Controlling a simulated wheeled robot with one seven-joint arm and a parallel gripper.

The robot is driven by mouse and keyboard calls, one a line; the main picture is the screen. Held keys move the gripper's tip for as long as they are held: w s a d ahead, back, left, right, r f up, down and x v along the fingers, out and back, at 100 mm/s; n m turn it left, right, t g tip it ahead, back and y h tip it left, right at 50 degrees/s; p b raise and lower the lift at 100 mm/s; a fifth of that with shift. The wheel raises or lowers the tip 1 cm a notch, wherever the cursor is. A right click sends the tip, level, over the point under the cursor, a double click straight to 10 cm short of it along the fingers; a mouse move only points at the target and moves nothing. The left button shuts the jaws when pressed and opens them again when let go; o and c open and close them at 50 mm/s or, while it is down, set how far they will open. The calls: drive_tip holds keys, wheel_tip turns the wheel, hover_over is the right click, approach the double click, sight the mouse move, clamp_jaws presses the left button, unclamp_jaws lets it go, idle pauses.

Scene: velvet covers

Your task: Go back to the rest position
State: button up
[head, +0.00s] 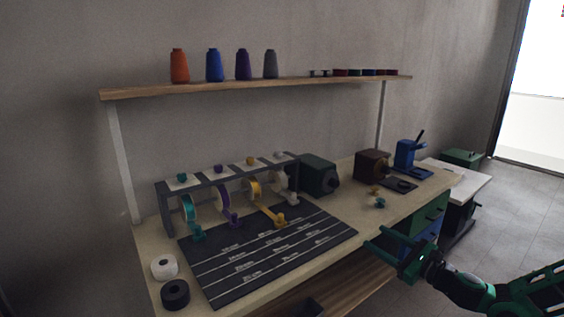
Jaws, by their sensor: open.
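My gripper (376,240) is green and open at the lower right, with its two fingers pointing left. It is in front of the workbench's (405,204) front edge, and nothing shows between the fingers. My arm reaches in from the right edge of the picture. From this one view I cannot tell the gripper's exact height over the bench.
A dark mat (222,289) with pale lines lies before a ribbon rack (166,208). White (164,266) and black (175,294) rolls are at the left. Dark green (319,174), brown (372,165) and blue (405,154) machines stand behind. A shelf (135,93) carries several thread cones.

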drive_tip(key=s+a+f+n+g, duration=0.5)
drive_tip(key=s+f+n+g, duration=0.15)
drive_tip(key=s+n, duration=0.2)
drive_tip(key=s+d+f+n+g+h, duration=0.2)
drive_tip(key=s+d+n+g+h, duration=0.1)
drive_tip(key=s+n+g, duration=0.3)
drive_tip(key=s+d+r+n+h, duration=0.1)
drive_tip(key=s+d+r, duration=0.3)
drive_tip(key=s, duration=0.5)
drive_tip(key=s+d+r+n+g+h, duration=0.1)
drive_tip(key=s+d+r+n+h, duration=0.1)
drive_tip(key=s+d+r+h, duration=0.2)
drive_tip(key=s+d+r+n+g+h, duration=0.1)
drive_tip(key=s+d+r, duration=0.3)
drive_tip(key=s+r, duration=0.5)
drive_tip(key=s+h, duration=0.1)
drive_tip(key=s, duration=0.5)
drive_tip(key=shift+d+r, duration=0.3)
drive_tip(key=shift+n, duration=0.25)
